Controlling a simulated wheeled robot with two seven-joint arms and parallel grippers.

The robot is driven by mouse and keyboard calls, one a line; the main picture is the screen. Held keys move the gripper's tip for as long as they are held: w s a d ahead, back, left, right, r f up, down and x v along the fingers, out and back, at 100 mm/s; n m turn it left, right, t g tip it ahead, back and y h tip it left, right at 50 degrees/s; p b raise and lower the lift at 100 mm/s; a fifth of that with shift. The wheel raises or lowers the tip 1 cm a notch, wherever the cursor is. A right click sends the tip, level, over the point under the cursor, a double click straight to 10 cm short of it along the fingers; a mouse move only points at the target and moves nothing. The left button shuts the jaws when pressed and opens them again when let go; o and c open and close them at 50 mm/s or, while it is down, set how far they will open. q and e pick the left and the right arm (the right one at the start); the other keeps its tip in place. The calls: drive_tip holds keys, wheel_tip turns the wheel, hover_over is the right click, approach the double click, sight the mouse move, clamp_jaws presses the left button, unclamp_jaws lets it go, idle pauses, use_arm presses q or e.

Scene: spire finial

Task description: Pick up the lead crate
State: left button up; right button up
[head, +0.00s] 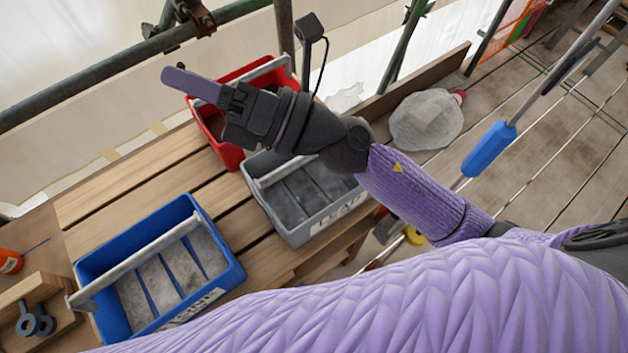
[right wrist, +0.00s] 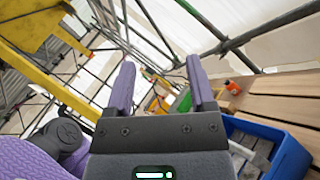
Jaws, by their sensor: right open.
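The lead crate (head: 306,228) is a grey open tote with a pale bar handle and a label reading LEAD. It stands on the wooden bench in the head view, between the red and blue crates. My right forearm and gripper hide part of its far right side. My right gripper (head: 172,76) is above the bench, pointing left and away from the lead crate, over the red crate. In the right wrist view its two purple fingers (right wrist: 160,75) are apart with nothing between them. The lead crate does not show there. My left gripper is out of view.
A red crate (head: 228,155) stands behind the lead crate. A blue crate (head: 233,272) is in front left, also in the right wrist view (right wrist: 292,155). Scaffold poles (head: 110,72) run behind the bench. A wooden block with dark rings (head: 40,322) sits at lower left.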

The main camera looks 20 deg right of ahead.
drive_tip(key=s+f+n+g+h, duration=0.4)
drive_tip(key=f+n+g+h, duration=0.55)
drive_tip(key=n, duration=0.75)
drive_tip(key=w+d+f+n+h, duration=0.1)
drive_tip(key=w+d+f+h, duration=0.25)
drive_tip(key=d, duration=0.25)
drive_tip(key=w+d+f+n+h, duration=0.2)
drive_tip(key=d+f+h, duration=0.1)
drive_tip(key=d+h, duration=0.3)
drive_tip(key=shift+t, duration=0.35)
drive_tip(key=w+f, duration=0.1)
drive_tip(key=f, duration=0.2)
drive_tip(key=w+d+f, duration=0.1)
drive_tip(key=f, duration=0.5)
drive_tip(key=shift+w+d, duration=0.15)
drive_tip(key=shift+w, duration=0.25)
clamp_jaws()
